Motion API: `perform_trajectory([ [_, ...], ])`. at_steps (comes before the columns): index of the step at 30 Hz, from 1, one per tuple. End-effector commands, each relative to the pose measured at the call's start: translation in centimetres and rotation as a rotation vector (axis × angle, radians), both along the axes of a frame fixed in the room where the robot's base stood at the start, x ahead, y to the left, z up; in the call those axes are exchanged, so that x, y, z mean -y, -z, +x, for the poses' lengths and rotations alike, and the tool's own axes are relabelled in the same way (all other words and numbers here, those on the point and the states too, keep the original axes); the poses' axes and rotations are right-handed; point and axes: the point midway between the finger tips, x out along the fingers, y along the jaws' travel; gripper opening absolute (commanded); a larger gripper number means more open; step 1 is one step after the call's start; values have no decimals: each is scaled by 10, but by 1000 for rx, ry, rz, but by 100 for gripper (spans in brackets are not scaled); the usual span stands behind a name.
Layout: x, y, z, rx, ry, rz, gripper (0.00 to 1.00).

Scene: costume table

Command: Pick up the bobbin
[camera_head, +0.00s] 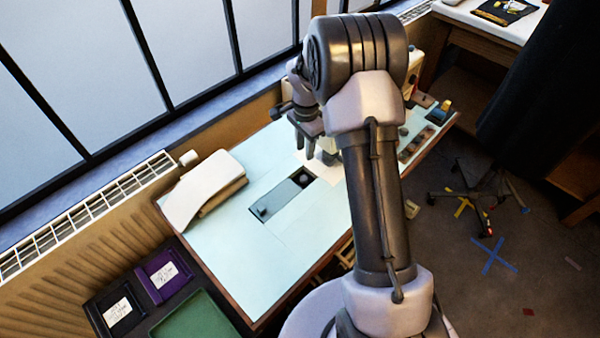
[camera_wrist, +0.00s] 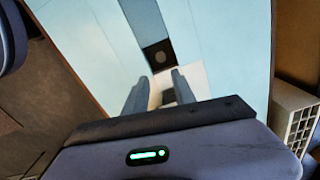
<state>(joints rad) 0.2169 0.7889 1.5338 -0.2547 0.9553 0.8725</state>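A small round greyish thing, which looks like the bobbin (camera_head: 303,180), sits in a dark square opening in the pale blue table top. It also shows in the wrist view (camera_wrist: 160,56), ahead of my fingertips. It is too small to make out in detail. My gripper (camera_head: 305,151) points down above the table, near the opening and apart from the round thing. In the wrist view my gripper (camera_wrist: 160,77) has its two fingers spread with a clear gap. It is open, and I see nothing held in it.
A grey-blue strip (camera_head: 280,203) lies beside the opening. White folded cloth (camera_head: 203,188) lies at the table's left end. Small items in a row (camera_head: 416,143) lie at its right end. Black and purple boxes (camera_head: 164,276) and a green tray (camera_head: 196,318) stand lower left. The front table top is clear.

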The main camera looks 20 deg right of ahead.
Motion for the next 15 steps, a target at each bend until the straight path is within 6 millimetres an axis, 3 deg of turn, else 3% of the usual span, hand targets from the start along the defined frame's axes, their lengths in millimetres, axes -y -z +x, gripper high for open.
perform_trajectory([
  [1, 0, 22, -1, -3, 0, 0, 31],
  [6, 0, 67, -1, -1, -1, 1, 31],
  [15, 1, 102, 1, -1, -2, 1, 31],
])
